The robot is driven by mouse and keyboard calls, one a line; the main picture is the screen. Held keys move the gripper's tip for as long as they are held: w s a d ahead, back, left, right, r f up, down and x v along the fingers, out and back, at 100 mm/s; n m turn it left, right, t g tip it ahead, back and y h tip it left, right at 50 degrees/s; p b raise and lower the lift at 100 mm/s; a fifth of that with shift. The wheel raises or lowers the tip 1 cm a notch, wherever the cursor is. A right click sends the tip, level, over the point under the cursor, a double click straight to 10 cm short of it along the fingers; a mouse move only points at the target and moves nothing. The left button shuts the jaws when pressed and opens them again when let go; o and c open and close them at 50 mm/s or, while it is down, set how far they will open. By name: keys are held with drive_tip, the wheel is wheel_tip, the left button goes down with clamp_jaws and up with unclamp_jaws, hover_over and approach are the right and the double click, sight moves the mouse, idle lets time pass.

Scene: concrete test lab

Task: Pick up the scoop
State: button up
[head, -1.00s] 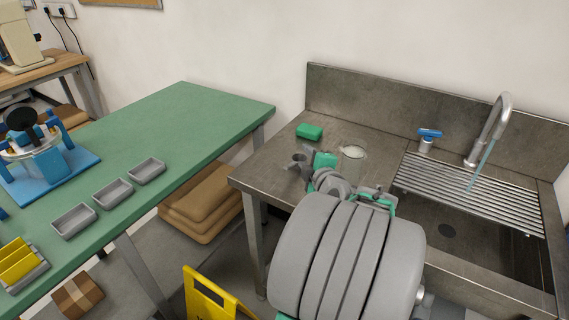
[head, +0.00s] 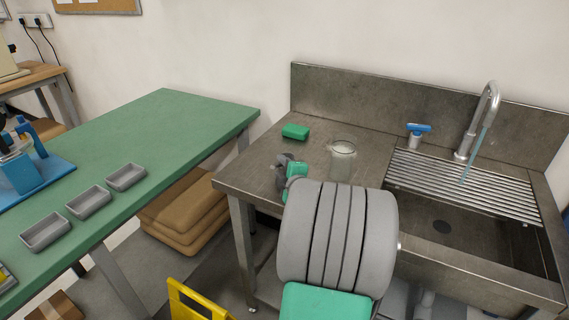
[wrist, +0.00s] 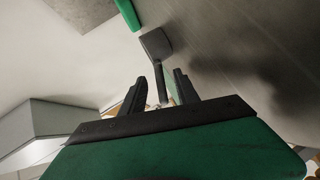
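The scoop is a dark grey tool. In the wrist view the scoop (wrist: 155,43) shows its squarish head beyond the fingers, with its thin handle running back toward the gap between them. My gripper (wrist: 160,80) is open, one black finger on each side of the handle's line. I cannot tell whether either finger touches it. In the head view my gripper (head: 284,176) is low over the left part of the steel counter, largely hidden behind my grey arm. The scoop cannot be told apart clearly from the dark fingers there.
A green block (head: 295,132) lies behind my gripper on the steel counter (head: 250,170). A clear glass beaker (head: 342,160) stands just right. A green table (head: 165,125) with grey trays stands left.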

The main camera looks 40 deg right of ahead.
drive_tip(key=shift+x, duration=1.1)
drive_tip(key=shift+c, duration=0.6)
clamp_jaws()
